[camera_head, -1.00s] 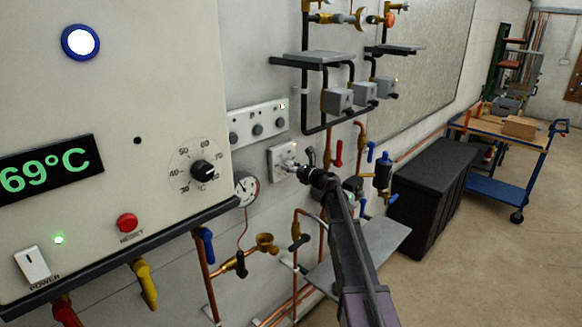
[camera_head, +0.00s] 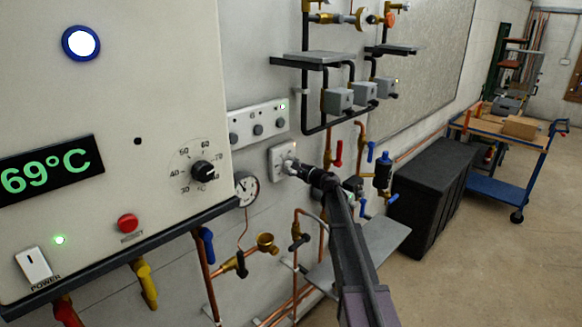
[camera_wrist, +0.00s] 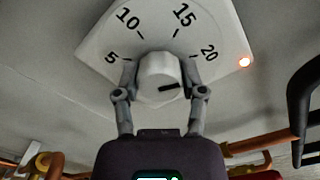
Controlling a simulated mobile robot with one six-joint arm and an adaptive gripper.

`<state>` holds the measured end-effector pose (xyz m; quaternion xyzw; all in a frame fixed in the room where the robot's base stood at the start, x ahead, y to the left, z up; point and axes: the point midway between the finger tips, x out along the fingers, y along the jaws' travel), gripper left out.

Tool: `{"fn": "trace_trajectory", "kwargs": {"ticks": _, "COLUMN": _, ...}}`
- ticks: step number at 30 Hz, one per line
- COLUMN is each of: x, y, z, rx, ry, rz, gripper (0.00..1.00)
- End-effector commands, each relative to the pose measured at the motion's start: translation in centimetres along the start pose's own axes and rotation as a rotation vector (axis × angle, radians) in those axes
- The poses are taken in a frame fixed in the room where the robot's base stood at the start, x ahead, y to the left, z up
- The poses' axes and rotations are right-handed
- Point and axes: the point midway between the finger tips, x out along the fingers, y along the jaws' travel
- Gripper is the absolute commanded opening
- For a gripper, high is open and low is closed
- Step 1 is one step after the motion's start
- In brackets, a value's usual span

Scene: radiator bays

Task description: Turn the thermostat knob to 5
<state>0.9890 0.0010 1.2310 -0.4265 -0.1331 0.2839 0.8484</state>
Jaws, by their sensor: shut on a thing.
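The thermostat is a white square plate (camera_wrist: 150,30) on the wall, with a dial marked 5, 10, 15 and 20. Its round white knob (camera_wrist: 158,68) sticks out from the plate, with a short black mark on it. In the wrist view the mark lies towards the lower right of the knob, on the 20 side and away from the 5. My gripper (camera_wrist: 162,74) is shut on the knob, one finger on each side. In the head view the plate (camera_head: 277,158) is partly hidden by my gripper (camera_head: 291,167).
The boiler panel (camera_head: 110,90) with its own dial stands close on the left. A grey shelf (camera_head: 375,250) and black chest (camera_head: 432,195) lie to the right.

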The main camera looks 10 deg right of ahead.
Motion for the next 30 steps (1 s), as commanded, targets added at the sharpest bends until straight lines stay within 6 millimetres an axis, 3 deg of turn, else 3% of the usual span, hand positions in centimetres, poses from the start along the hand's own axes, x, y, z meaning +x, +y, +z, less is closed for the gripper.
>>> {"fn": "trace_trajectory", "kwargs": {"ticks": 30, "x": 0.2, "y": -0.28, "z": -0.16, "rx": -0.958, "ry": 0.022, "rz": -0.009, "gripper": 0.06}}
